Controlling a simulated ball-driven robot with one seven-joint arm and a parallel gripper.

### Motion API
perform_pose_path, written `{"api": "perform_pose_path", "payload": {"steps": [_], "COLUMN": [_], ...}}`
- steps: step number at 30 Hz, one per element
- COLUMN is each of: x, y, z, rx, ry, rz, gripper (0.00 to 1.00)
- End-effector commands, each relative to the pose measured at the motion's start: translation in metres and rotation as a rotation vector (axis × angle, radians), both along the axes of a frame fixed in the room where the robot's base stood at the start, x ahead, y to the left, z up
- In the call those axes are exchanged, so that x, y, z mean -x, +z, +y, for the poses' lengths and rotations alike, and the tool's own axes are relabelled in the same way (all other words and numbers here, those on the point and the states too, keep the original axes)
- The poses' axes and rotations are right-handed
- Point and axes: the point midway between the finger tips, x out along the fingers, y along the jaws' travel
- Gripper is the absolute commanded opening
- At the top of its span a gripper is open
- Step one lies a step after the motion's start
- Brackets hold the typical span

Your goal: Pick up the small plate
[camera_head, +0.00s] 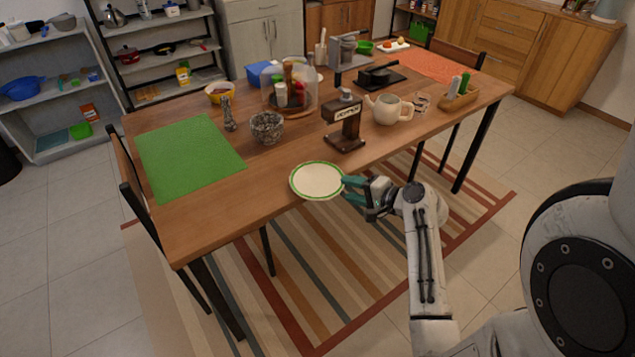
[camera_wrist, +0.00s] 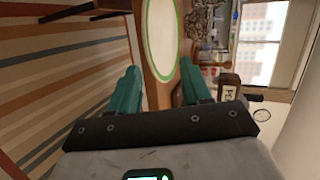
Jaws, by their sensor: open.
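The small plate (camera_head: 317,180) is cream with a green rim. It lies at the table's front edge in the head view, its near side at or slightly over the edge. My gripper (camera_head: 352,190) is at the plate's right side, with its teal fingers close to the rim. In the wrist view the plate (camera_wrist: 161,40) is ahead, and the open fingers (camera_wrist: 160,90) are spread to either side of the table edge. The gap between the fingers looks empty. I cannot tell whether a finger touches the rim.
The wooden table (camera_head: 270,185) holds a coffee grinder-like dispenser (camera_head: 345,122) behind the plate, a stone bowl (camera_head: 267,127), a teapot (camera_head: 388,108) and a spice carousel (camera_head: 289,88). A green mat (camera_head: 188,155) lies at left. The tabletop between mat and plate is clear.

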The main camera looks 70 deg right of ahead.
Motion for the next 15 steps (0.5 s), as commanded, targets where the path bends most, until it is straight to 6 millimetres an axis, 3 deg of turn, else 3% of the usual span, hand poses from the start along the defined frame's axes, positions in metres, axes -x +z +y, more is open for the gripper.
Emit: {"api": "perform_pose_path", "payload": {"steps": [15], "x": [-0.045], "y": [-0.026], "z": [-0.013], "rx": [0.001], "ry": [0.000], "rz": [0.001], "gripper": [0.48]}}
